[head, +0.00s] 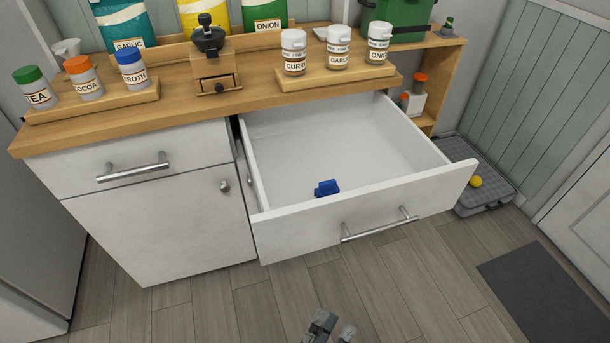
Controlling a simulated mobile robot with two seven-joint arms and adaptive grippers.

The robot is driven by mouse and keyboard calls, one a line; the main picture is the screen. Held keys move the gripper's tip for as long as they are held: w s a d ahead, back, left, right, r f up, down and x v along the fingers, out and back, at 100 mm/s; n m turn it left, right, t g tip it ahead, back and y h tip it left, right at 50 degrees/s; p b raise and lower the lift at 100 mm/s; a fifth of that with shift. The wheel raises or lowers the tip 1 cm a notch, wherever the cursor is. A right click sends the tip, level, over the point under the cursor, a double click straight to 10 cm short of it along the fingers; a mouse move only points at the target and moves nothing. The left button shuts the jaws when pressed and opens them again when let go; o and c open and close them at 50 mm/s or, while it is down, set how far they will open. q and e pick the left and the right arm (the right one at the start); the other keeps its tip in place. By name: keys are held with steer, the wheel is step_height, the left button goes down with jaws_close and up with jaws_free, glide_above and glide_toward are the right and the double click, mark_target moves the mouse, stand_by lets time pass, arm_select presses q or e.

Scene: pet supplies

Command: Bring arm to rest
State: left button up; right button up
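My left gripper (333,328) shows at the bottom edge of the head view, low in front of the open drawer. Only its two grey fingertips are in the picture, with a gap between them and nothing held in it. The rest of that arm is out of frame. My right gripper is not in view. The white drawer (366,215) is pulled out, and a small blue object (326,188) lies inside near its front wall.
The wooden counter (200,110) holds labelled jars, a grinder (212,50) and colourful bags. A grey case (470,190) with a yellow ball (475,181) is on the floor at right. A dark mat (540,285) lies lower right. The floor before the cabinet is clear.

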arm_select(q)
steer(key=w+a+f+n+g+y, duration=0.2)
steer(key=a+f+n+g+y, duration=0.3)
steer(key=a+f+n+y, duration=1)
steer(key=s+a+f+n+g+h, duration=0.1)
steer(key=s+a+f+n+g, duration=0.1)
steer(key=s+a+n, duration=0.3)
steer(key=s+a+f+n+g+h, duration=0.1)
steer(key=s+f+n+g, duration=0.2)
steer(key=s, duration=0.5)
steer(key=s+a+f+n+g+h, duration=0.1)
steer(key=s+a+n+g, duration=0.15)
steer(key=s+n, duration=0.3)
steer(key=w+r+t+p, duration=0.1)
steer(key=w+r+p, duration=0.1)
steer(key=r+p, duration=0.6)
steer(key=w+r+t+p, duration=0.1)
steer(key=w+r+p, duration=0.2)
steer(key=r+p, duration=0.5)
steer(key=shift+w+d+r+h+p, duration=0.2)
steer(key=shift+r+h+p, duration=0.1)
steer(key=shift+r, duration=0.05)
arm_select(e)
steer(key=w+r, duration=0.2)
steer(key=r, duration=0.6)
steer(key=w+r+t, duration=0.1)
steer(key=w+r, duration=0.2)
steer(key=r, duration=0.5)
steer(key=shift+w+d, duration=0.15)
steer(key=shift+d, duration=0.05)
